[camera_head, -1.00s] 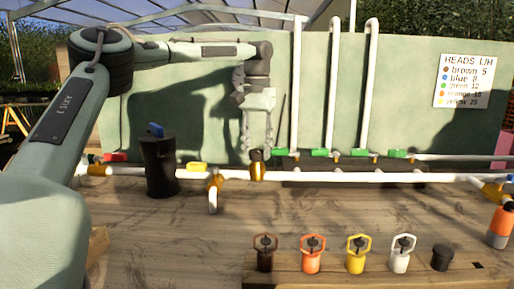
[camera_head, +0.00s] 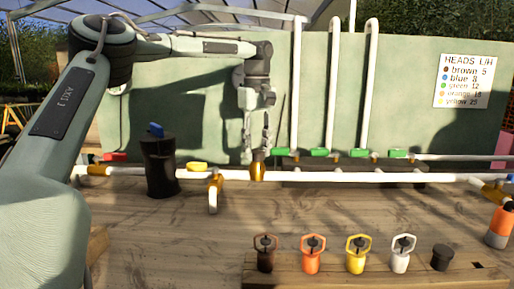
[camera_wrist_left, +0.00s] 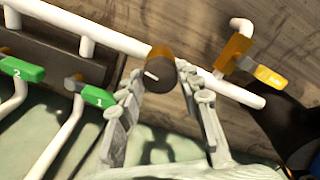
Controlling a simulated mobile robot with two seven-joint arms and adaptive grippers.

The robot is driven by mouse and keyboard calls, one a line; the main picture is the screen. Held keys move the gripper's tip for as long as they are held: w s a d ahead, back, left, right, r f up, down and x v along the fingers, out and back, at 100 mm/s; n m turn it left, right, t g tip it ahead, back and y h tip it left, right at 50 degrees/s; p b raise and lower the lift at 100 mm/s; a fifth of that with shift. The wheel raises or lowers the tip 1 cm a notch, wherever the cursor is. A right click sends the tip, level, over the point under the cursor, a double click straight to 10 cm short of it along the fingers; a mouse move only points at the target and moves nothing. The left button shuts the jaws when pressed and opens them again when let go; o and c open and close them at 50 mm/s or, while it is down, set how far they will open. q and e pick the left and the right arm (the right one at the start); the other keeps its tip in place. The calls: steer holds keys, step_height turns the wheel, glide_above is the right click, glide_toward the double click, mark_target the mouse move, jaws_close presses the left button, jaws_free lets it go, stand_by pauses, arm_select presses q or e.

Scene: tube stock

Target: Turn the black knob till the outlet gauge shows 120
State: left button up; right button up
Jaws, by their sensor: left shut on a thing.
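The black knob (camera_wrist_left: 158,75) sits on top of a brass body (camera_head: 257,172) in the white pipe line. A short white mark shows on the knob's face in the left wrist view. My left gripper (camera_head: 257,151) points down from above, its two fingers on either side of the knob and shut on it. In the head view the fingers partly cover the knob. I cannot make out the outlet gauge or its reading in either view. My right gripper is not in view.
White pipe (camera_head: 340,177) crosses the bench, with green-handled valves (camera_head: 320,152) behind it. A yellow-handled valve (camera_head: 197,166) and a black canister (camera_head: 158,168) stand to the left. Several coloured heads sit in a wooden rack (camera_head: 380,276) in front. The middle of the bench is clear.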

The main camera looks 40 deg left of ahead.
mark_target(257, 151)
arm_select(q)
steer(key=n, duration=1)
steer(key=shift+n, duration=2.3)
steer(key=o, duration=1.2)
steer(key=shift+c, duration=0.2)
step_height(257, 151, up, 12)
